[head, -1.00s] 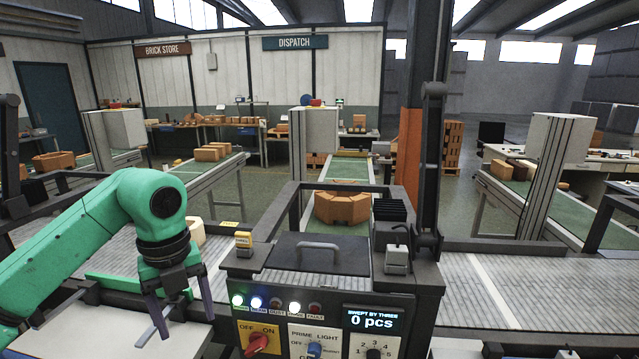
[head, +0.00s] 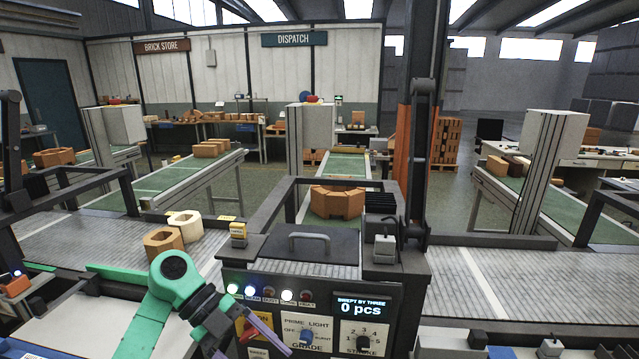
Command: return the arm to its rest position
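My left arm, green, comes in from the lower left, with its wrist (head: 175,270) bent over the front of the control panel. My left gripper (head: 255,345) points down and to the right, low in front of the panel's left part. One purple-grey finger shows clearly, standing away from the dark gripper body; the other is partly hidden or cut off by the bottom edge. Nothing shows held in it. My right arm and gripper are not in view.
The control panel (head: 318,318) with lit lamps and a "0 pcs" display (head: 361,308) stands close by. An orange hollow brick (head: 163,242) and a cream one (head: 185,226) sit on the left conveyor (head: 80,240). A large orange brick (head: 337,202) lies behind the panel's dark lid (head: 312,245).

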